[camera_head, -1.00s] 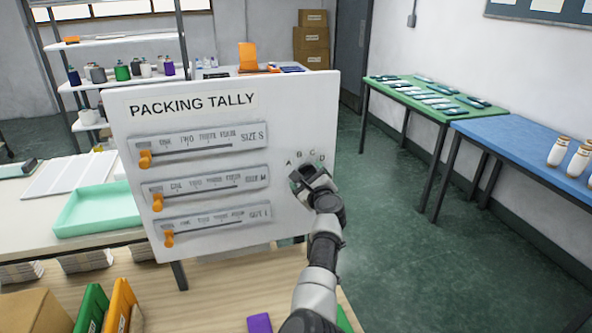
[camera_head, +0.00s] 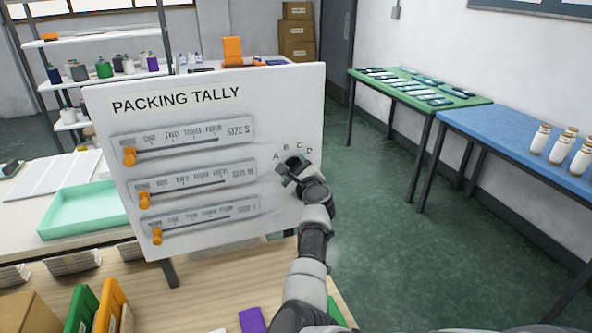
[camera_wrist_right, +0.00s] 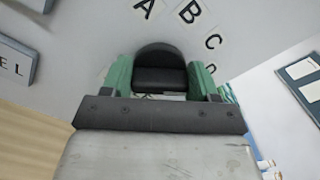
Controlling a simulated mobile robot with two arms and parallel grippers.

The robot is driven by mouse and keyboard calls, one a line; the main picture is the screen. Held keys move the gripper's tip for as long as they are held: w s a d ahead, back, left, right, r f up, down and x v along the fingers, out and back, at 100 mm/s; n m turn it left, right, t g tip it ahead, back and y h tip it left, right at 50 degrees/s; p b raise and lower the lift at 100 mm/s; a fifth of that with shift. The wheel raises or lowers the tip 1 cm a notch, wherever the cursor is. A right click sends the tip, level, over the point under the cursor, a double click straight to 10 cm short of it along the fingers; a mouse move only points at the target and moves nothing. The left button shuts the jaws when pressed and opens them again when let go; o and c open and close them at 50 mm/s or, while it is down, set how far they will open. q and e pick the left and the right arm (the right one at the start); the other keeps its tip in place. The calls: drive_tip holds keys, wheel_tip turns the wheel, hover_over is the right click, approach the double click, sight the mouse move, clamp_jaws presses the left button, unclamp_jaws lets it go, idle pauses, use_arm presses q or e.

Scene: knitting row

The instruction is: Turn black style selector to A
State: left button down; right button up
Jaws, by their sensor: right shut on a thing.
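The black style selector (camera_wrist_right: 160,68) is a dark, round-topped knob on the white Packing Tally board (camera_head: 285,100). In the right wrist view it sits between the green finger pads of my right gripper (camera_wrist_right: 163,80), which is shut on it. The letters A, B and C arc around it on the board; D is not clear there. In the head view my right gripper (camera_head: 292,172) is at the board's right side, just below the letters A to D, and mostly hides the selector. I cannot tell which letter it points to. My left gripper is not in view.
Three orange-knobbed sliders (camera_head: 145,199) are on the board's left part. A wooden table (camera_head: 205,285) with folders lies below. A mint tray (camera_head: 90,213) is to the left.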

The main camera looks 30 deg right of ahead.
drive_tip(key=n+b, duration=0.1)
drive_tip(key=n, duration=0.9)
drive_tip(key=shift+b, duration=0.35)
drive_tip(key=n, duration=0.5)
drive_tip(key=shift+n, duration=0.3)
drive_tip(key=n, duration=0.5)
drive_tip(key=shift+d, duration=0.1)
drive_tip(key=shift+n, duration=0.3)
drive_tip(key=o, duration=0.7)
drive_tip(key=shift+w+f, duration=0.1)
drive_tip(key=shift+f, duration=0.05)
drive_tip(key=shift+o, duration=1.1)
drive_tip(key=shift+w+f, duration=0.1)
drive_tip(key=shift+f, duration=0.15)
